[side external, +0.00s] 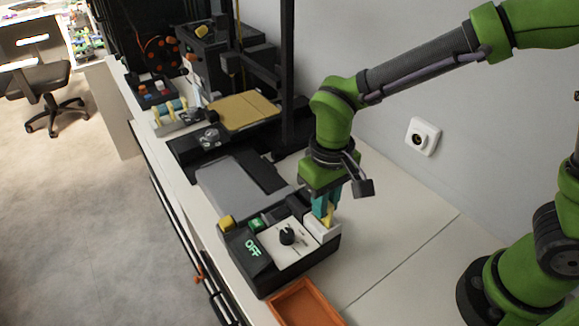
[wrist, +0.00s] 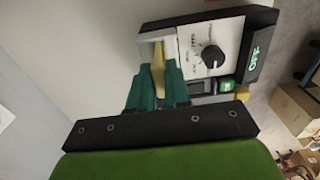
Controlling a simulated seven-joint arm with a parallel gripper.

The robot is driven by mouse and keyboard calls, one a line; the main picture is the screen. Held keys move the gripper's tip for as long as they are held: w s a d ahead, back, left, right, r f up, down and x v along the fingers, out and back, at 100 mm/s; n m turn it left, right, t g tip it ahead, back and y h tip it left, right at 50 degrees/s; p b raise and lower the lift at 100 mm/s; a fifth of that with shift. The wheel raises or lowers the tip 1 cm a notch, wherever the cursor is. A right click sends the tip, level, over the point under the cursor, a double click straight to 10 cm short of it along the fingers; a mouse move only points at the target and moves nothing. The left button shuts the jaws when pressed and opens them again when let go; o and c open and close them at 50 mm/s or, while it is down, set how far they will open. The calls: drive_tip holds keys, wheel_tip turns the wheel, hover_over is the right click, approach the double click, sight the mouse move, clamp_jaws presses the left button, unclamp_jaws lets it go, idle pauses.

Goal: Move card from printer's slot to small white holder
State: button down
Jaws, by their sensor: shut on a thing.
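My gripper (side external: 325,204) points down over the near device's right corner, its teal fingers shut on a yellow card (side external: 330,216). In the wrist view the card (wrist: 158,66) stands between the teal fingertips (wrist: 159,88). The small white holder (side external: 322,231) sits at that corner, directly below the card. It also shows in the wrist view (wrist: 146,50), around or just behind the card's far end. I cannot tell whether the card's lower edge is inside the holder or only above it. The printer's slot is not clearly visible.
The black device (side external: 267,279) has a dial (side external: 287,236) and a green "OFF" display. An orange tray (side external: 305,305) lies in front of it. A printer with a tan bed (side external: 240,111) stands behind. The white table right of the device is clear up to the wall.

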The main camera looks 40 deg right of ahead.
drive_tip(key=c, duration=1)
unclamp_jaws()
wheel_tip(320, 180, up, 17)
drive_tip(key=shift+w+f, duration=0.1)
drive_tip(key=s+d+f+m+t+y, duration=0.1)
drive_tip(key=s+d+m+t, duration=0.1)
drive_tip(key=d, duration=0.5)
drive_tip(key=s+d+f+m+t+y, duration=0.1)
drive_tip(key=s+d+f+m+t, duration=0.1)
drive_tip(key=s+d+t, duration=0.3)
drive_tip(key=d, duration=0.3)
drive_tip(key=shift+s+d+f, duration=0.25)
drive_tip(key=shift+s+d, duration=0.05)
drive_tip(key=shift+s, duration=0.1)
